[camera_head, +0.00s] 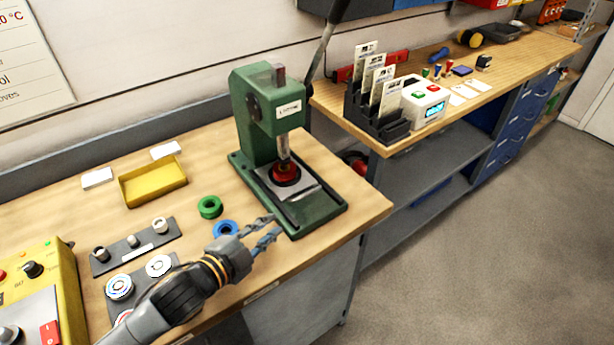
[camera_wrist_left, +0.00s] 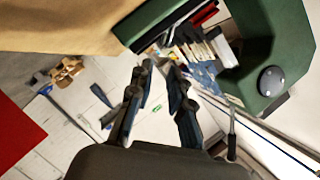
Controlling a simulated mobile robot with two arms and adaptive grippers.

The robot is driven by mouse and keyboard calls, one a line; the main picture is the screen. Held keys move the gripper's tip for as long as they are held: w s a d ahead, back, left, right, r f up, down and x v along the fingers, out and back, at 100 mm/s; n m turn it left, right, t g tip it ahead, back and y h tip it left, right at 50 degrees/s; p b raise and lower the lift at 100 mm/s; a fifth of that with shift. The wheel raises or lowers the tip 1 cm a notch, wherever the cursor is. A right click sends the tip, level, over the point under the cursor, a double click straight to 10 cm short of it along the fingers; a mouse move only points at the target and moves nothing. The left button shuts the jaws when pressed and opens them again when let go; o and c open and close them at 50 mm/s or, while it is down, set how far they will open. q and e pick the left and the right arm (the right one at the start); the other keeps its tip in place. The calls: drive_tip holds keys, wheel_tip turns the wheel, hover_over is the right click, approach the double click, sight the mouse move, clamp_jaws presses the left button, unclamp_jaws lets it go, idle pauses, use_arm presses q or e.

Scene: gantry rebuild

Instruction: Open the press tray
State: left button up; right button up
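The green press (camera_head: 262,115) stands on the workbench, with its base (camera_head: 316,214) reaching toward the bench's front edge. A grey press tray (camera_head: 303,189) lies on the base, under the ram, with a red round piece (camera_head: 285,173) on it. My left gripper (camera_head: 277,226) is just left of the base's front corner, open and empty. In the left wrist view its two fingers (camera_wrist_left: 160,68) are apart with nothing between them. Green press parts (camera_wrist_left: 285,45) show there at the upper right. Whether the fingers touch the base cannot be told. My right gripper is not in view.
Blue (camera_head: 226,229) and green (camera_head: 210,207) rings lie left of the gripper. A yellow tray (camera_head: 153,182), grey fixture plates (camera_head: 135,245) and a yellow control box (camera_head: 45,290) stand further left. The press lever (camera_head: 322,45) rises behind. Free floor lies right of the bench.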

sight(303, 197)
use_arm(q)
drive_tip(key=shift+w+d+r+m, duration=0.15)
drive_tip(key=shift+w+m, duration=0.25)
drive_tip(key=shift+w, duration=0.65)
drive_tip(key=shift+h, duration=0.3)
drive_tip(key=x, duration=0.1)
drive_tip(key=p+x, duration=0.1)
drive_tip(key=x, duration=0.3)
drive_tip(key=shift+d+r, duration=0.25)
drive_tip(key=shift+d, duration=0.15)
drive_tip(key=p+x, duration=0.1)
drive_tip(key=x, duration=0.2)
drive_tip(key=shift+w+d+f, duration=0.1)
drive_tip(key=shift+w+f, duration=0.15)
drive_tip(key=shift+w, duration=0.05)
drive_tip(key=x, duration=0.3)
drive_tip(key=shift+w+d+f, duration=0.15)
drive_tip(key=shift+w+d, duration=0.05)
drive_tip(key=shift+w, duration=0.05)
drive_tip(key=shift+c, duration=0.2)
clamp_jaws()
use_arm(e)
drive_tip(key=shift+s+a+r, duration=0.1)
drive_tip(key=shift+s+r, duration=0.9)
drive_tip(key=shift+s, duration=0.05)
